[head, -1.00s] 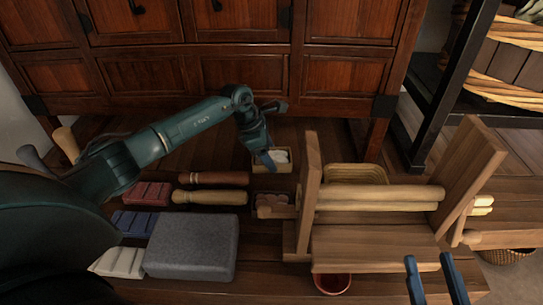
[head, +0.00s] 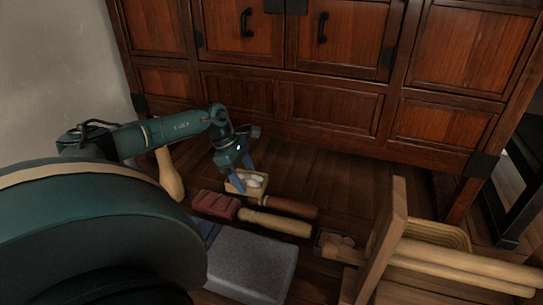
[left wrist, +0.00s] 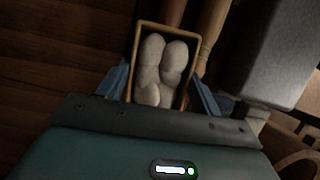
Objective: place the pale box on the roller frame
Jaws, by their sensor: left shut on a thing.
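The pale box (head: 252,193) is a small open light-wood box with several white rounded lumps in it. My left gripper (head: 243,173) is shut on it, behind the dark red stepped block and the rolling pins. In the left wrist view the box (left wrist: 134,58) sits between the blue fingers (left wrist: 160,92). I cannot tell its height above the surface. The roller frame (head: 386,240) is at the right, with a wooden upright and pale rollers (head: 460,260); its right part is cut off. The box is apart from it, to its left. My right gripper is not in view.
A small tray (head: 325,243) sits by the upright. A wooden cabinet (head: 330,100) closes the back.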

